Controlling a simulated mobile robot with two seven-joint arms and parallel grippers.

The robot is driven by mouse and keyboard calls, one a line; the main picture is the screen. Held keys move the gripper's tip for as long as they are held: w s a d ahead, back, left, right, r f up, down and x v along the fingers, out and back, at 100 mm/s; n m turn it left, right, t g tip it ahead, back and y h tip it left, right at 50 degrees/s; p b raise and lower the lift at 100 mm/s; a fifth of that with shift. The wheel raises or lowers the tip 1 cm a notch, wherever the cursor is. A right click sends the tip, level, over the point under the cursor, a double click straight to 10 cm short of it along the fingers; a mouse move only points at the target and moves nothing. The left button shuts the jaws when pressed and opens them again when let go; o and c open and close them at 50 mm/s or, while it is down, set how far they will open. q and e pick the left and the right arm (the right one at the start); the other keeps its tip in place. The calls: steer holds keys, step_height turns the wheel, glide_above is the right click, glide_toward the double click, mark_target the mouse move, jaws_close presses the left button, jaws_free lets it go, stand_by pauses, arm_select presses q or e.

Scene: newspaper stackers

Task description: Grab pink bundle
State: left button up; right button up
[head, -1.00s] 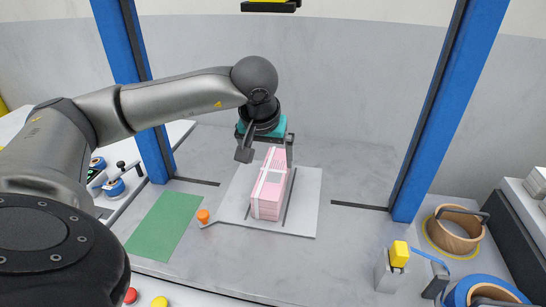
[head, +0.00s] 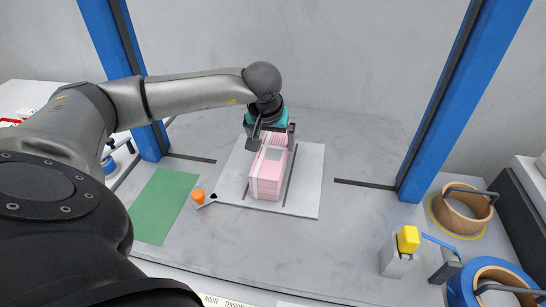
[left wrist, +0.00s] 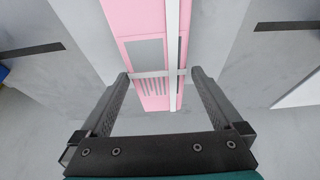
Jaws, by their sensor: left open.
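The pink bundle (head: 268,178) is a stack of pink papers bound with white straps. It lies on a light grey plate (head: 306,190) in the middle of the worktable. My left gripper (head: 272,142) is open at the far end of the bundle, with one finger to each side of it. In the left wrist view the bundle (left wrist: 148,20) runs between the spread fingers of my left gripper (left wrist: 160,76), and a gap shows on either side. My right gripper is not in view.
Blue posts (head: 428,130) stand at both sides of the table. A green mat (head: 164,205) and an orange knob (head: 198,196) lie to the left. A yellow-topped device (head: 408,239) and tape rolls (head: 462,212) are to the right.

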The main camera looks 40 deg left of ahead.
arm_select(q)
steer(key=x, duration=0.5)
steer(key=shift+s+d+f+b, duration=0.2)
steer(key=shift+d+f+b, duration=0.1)
steer(key=shift+b, duration=0.1)
steer(key=shift+r, duration=0.1)
jaws_close()
steer(key=shift+w+r, duration=0.1)
steer(key=shift+r, duration=0.1)
stand_by(0.3)
